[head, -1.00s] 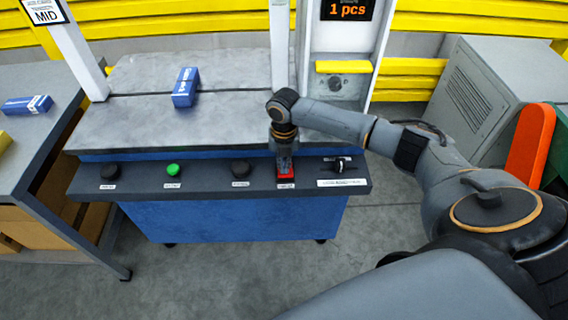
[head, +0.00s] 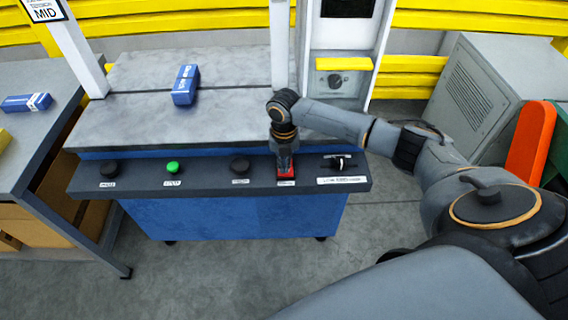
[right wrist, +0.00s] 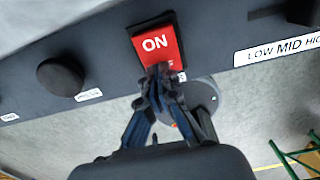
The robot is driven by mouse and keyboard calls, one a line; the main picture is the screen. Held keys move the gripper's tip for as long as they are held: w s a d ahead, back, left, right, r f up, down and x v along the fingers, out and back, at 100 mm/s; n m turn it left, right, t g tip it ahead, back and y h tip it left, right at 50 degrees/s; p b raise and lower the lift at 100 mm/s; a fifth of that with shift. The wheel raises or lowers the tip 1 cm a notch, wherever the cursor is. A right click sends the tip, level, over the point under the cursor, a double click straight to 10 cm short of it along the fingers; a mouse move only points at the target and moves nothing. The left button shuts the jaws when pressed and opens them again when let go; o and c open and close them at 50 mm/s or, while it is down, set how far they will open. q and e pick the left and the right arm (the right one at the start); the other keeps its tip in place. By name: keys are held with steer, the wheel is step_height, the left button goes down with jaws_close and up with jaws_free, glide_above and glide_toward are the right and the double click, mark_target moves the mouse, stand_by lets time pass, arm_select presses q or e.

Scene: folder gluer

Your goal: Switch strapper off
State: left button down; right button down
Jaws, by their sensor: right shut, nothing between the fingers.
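The strapper (head: 232,217) is a blue-bodied table with a grey top and a dark front control strip. A red rocker switch (head: 286,175) sits on that strip, right of the middle. In the right wrist view the red switch (right wrist: 152,40) reads "ON" on its upper part. My right gripper (right wrist: 160,72) is shut and empty, its fingertips at the lower end of the switch, covering part of it; whether they press it I cannot tell. The display (head: 347,8) on the post is dark. My left gripper is not in view.
Black knobs (head: 240,166) and a green button (head: 172,167) line the strip to the left. A LOW/MID/HIGH selector (head: 340,162) sits just right of the switch. A blue box (head: 186,85) lies on the tabletop. A grey cabinet (head: 490,85) stands at right.

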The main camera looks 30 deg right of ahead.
step_height(320, 180, up, 8)
steer(key=p, duration=0.7)
steer(key=shift+r, duration=0.2)
